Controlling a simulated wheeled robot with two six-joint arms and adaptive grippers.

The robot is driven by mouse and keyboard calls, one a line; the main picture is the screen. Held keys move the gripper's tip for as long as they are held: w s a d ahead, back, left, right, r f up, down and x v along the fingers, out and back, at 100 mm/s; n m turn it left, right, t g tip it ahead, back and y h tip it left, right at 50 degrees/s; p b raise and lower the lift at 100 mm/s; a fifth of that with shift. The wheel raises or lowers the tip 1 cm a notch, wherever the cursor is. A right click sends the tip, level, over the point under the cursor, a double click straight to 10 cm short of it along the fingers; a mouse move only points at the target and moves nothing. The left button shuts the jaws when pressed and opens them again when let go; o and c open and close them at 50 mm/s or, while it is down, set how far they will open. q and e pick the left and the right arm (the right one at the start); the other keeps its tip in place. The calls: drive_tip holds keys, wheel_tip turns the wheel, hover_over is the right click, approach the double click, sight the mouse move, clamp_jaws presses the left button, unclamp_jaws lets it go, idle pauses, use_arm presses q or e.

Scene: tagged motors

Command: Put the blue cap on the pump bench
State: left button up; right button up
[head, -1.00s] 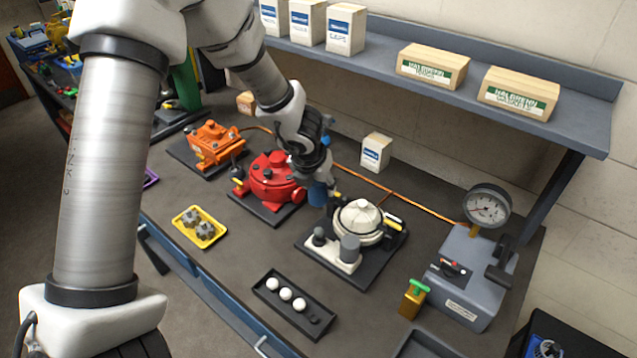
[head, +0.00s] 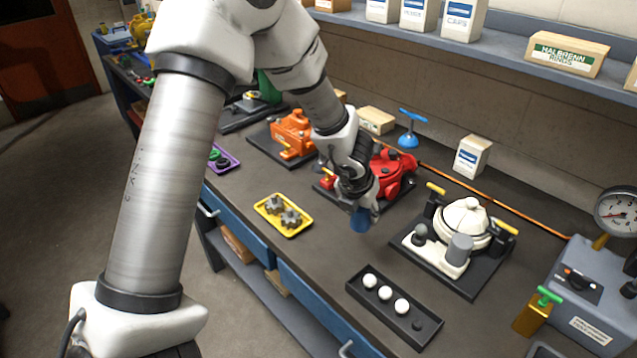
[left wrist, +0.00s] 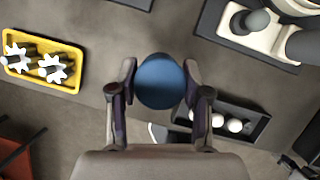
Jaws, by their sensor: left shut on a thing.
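The blue cap (head: 360,220) is held in my left gripper (head: 362,206), above the front part of the pump bench (head: 325,255). In the left wrist view the cap (left wrist: 160,81) is a smooth blue round shape between the two fingers (left wrist: 160,90), with grey bench top beyond it. The gripper is in front of the red pump (head: 395,170) and partly hides it. The white pump (head: 466,222) stands to the right on a dark base plate. The orange pump (head: 293,130) is farther left. My right gripper is not in view.
A yellow tray (head: 268,207) holds grey gears. A dark tray (head: 360,291) holds three white balls. A blue T-handled piece (head: 408,138) and white carton (head: 472,156) stand at the back. A gauge unit (head: 590,290) is at right. Bench between trays is clear.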

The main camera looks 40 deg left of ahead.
use_arm(q)
drive_tip(key=f+b, duration=0.1)
drive_tip(key=f, duration=0.2)
drive_tip(key=a+f+b, duration=0.1)
drive_tip(key=f+b, duration=0.1)
drive_tip(key=s+f+b, duration=0.1)
drive_tip(key=f+b, duration=0.1)
drive_tip(key=f, duration=0.1)
drive_tip(key=shift+a+f, duration=0.15)
drive_tip(key=shift+f, duration=0.15)
drive_tip(key=shift+w+d, duration=0.3)
drive_tip(key=shift+d, duration=0.05)
drive_tip(key=shift+s+a+f, duration=0.2)
drive_tip(key=shift+s+a, duration=0.05)
drive_tip(key=o, duration=1.1)
drive_tip(key=shift+r, duration=0.1)
drive_tip(key=shift+o, duration=0.2)
drive_tip(key=shift+w+d, duration=0.15)
